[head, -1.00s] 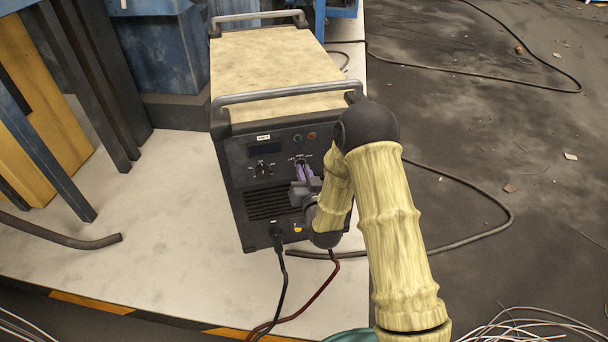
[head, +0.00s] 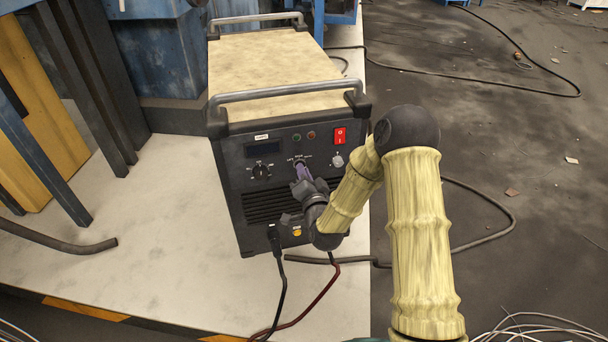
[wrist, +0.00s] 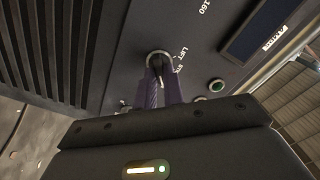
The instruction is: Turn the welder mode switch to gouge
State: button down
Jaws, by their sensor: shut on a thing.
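The welder (head: 270,75) is a dark box with a worn cream top, and its front panel faces me. The mode switch (wrist: 159,58) is a small dark round knob on that panel, with "LIFT" and part of another word printed beside it in the wrist view. In the head view my gripper (head: 300,170) hides most of the switch. My gripper's purple fingers (wrist: 162,88) are shut on the switch from both sides. The switch's exact pointing direction is hard to tell.
A dial (head: 260,171) is left of the switch. A red rocker switch (head: 340,136) and a small knob (head: 338,160) are to the right. Cables (head: 283,290) hang from the panel's bottom.

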dwell(0.3)
jog(key=c, duration=1.5)
grip_release()
